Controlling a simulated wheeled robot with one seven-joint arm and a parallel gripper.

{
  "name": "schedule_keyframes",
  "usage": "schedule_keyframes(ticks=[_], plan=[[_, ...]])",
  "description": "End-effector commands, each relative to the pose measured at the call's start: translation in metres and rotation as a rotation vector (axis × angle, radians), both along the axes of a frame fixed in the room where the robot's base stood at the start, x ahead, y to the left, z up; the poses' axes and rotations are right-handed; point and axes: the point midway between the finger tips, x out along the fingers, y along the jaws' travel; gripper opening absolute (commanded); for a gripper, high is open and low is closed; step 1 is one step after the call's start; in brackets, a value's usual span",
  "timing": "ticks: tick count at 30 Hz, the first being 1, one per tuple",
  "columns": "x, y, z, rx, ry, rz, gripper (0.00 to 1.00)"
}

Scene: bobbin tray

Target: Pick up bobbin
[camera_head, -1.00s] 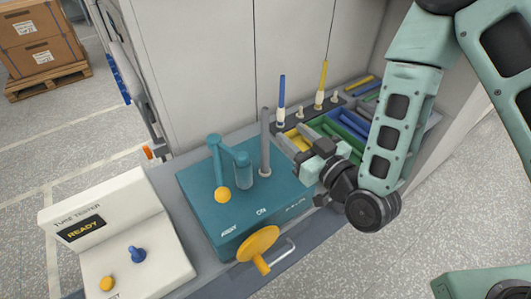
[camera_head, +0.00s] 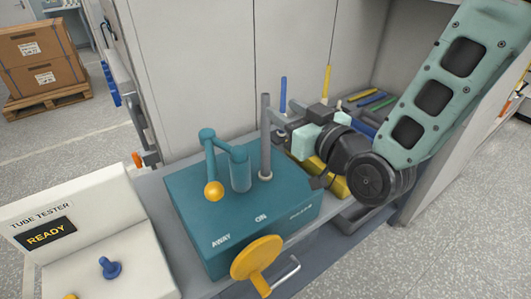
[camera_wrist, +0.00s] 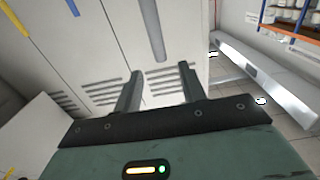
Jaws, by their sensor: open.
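Nothing is labelled as the bobbin. Several slim upright tubes stand here. A grey tube (camera_head: 266,135) stands upright on the teal machine (camera_head: 205,225). A blue tube (camera_head: 283,95) and a yellow tube (camera_head: 326,85) stand upright behind my arm, their bases partly hidden. My gripper (camera_head: 279,129) is open and empty, just right of the grey tube, fingers pointing towards it. In the wrist view both fingers (camera_wrist: 160,88) are apart. A grey tube (camera_wrist: 154,30) ends beyond the gap between them; the blue tube (camera_wrist: 73,7) and yellow tube (camera_wrist: 13,18) are to its left.
The teal machine carries a crank with a yellow ball (camera_head: 214,190) and a yellow handwheel (camera_head: 257,258). A white tube tester (camera_head: 85,235) reading READY stands at left. The tray of coloured tubes (camera_head: 372,98) is partly hidden behind my arm. A cabinet wall (camera_head: 190,70) stands behind.

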Motion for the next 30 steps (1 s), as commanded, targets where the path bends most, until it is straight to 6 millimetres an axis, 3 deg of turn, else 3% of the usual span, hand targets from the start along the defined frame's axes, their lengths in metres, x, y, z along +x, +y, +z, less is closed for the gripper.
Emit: schedule_keyframes(ticks=[21, 30], plan=[[0.060, 0.042, 0.000, 0.001, 0.001, 0.000, 0.41], [0.063, 0.043, -0.002, 0.000, -0.001, 0.000, 0.38]])
